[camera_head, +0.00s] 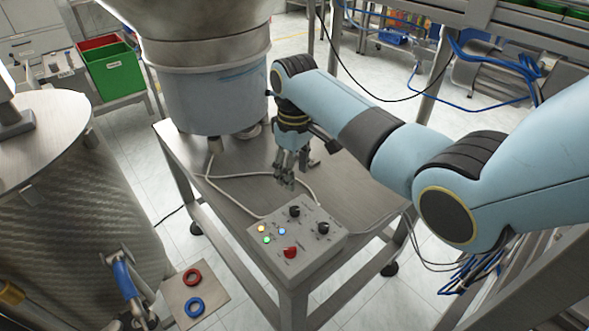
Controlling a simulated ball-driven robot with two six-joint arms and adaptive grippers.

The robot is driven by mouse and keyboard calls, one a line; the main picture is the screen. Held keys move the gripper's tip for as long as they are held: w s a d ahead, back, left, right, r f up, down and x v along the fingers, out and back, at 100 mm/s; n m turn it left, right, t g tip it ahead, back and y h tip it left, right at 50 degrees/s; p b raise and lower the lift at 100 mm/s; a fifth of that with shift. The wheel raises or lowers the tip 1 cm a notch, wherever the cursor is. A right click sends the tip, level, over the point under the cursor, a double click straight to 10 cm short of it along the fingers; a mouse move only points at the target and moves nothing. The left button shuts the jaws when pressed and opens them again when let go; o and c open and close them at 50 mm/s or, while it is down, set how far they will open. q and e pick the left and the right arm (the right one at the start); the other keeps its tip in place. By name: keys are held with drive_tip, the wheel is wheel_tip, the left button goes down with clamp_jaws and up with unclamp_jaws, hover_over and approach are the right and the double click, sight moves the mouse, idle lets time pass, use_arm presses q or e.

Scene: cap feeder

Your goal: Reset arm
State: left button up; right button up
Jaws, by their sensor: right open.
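My right gripper (287,178) hangs at the end of my light blue right arm, which comes in from the right. It points down above the metal table, behind the control box, and is open with nothing seen between its fingers. The control box (302,235) is grey, with black knobs, a red button (290,252) and small yellow, green, blue and white lights or buttons. The gripper appears apart from the box. My left gripper is not in view.
The metal table (350,195) carries the box, a cable and the large feeder bowl (205,85). A large metal drum (75,190) stands at the left. A small plate (193,295) holds a red ring and a blue ring. Green and red bins (115,75) stand behind.

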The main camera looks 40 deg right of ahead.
drive_tip(key=shift+s, duration=0.1)
drive_tip(key=s+a+r+m+t, duration=0.1)
drive_tip(key=s+r, duration=0.2)
drive_tip(key=s, duration=0.6)
drive_tip(key=s+a+r+m+t+h, duration=0.1)
drive_tip(key=s+r, duration=0.2)
drive_tip(key=s, duration=0.5)
drive_tip(key=s+a+r+t, duration=0.1)
drive_tip(key=s+r+t, duration=0.15)
drive_tip(key=s, duration=0.65)
wheel_tip(320, 180, down, 34)
drive_tip(key=s+d+r+g+b, duration=0.1)
drive_tip(key=s+d+g+b, duration=0.1)
drive_tip(key=b, duration=0.7)
drive_tip(key=s+f+b, duration=0.4)
drive_tip(key=s+f, duration=0.5)
drive_tip(key=f, duration=0.3)
drive_tip(key=s+d+f+m+g+b, duration=0.1)
drive_tip(key=s+f+b, duration=0.2)
drive_tip(key=s+f, duration=0.6)
wheel_tip(320, 180, down, 4)
drive_tip(key=shift+s+d+f+b, duration=0.15)
drive_tip(key=shift+s+b, duration=0.1)
drive_tip(key=shift+b, duration=0.15)
